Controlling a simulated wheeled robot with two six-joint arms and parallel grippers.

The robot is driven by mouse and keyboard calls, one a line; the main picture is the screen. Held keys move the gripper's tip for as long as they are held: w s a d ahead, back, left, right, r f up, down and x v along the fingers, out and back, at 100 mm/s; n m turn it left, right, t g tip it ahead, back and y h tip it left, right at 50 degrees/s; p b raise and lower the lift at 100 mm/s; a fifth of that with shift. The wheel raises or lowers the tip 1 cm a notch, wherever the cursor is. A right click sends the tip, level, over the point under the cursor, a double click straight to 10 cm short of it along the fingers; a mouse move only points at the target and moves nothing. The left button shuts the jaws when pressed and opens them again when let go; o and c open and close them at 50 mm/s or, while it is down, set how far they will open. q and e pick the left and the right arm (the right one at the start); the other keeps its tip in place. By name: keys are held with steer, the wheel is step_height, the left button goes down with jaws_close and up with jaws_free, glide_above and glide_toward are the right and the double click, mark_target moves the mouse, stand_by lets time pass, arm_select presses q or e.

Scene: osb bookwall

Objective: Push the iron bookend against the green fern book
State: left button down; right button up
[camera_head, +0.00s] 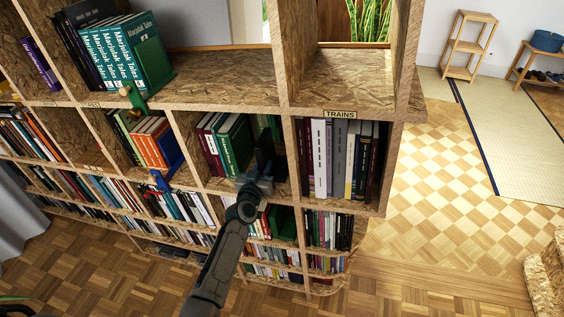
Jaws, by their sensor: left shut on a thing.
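My left gripper (261,170) reaches up from the bottom of the head view into a middle-row compartment. It is shut on the dark iron bookend (265,147), which stands upright on the shelf board. The green fern book (236,148) is at the right end of the row of books in the same compartment, to the left of the bookend. A narrow space seems to lie between them, but the gripper covers part of it and I cannot tell for sure. My right gripper is not in view.
An upright divider (292,160) closes the compartment on the right, beside books under a TRAINS label (340,114). Another compartment to the left holds a blue bookend (167,152). A green bookend (153,65) stands on the upper shelf. Checkered floor (460,210) lies clear at right.

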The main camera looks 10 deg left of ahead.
arm_select(q)
steer(key=shift+a+f, duration=0.1)
steer(key=shift+a, duration=0.65)
steer(key=shift+a+b, duration=0.3)
steer(key=shift+a, duration=0.05)
steer(key=shift+a+f, duration=0.1)
steer(key=shift+a, duration=0.4)
steer(key=shift+w+a, duration=0.1)
steer(key=shift+a, duration=0.05)
steer(key=c, duration=1.3)
jaws_free()
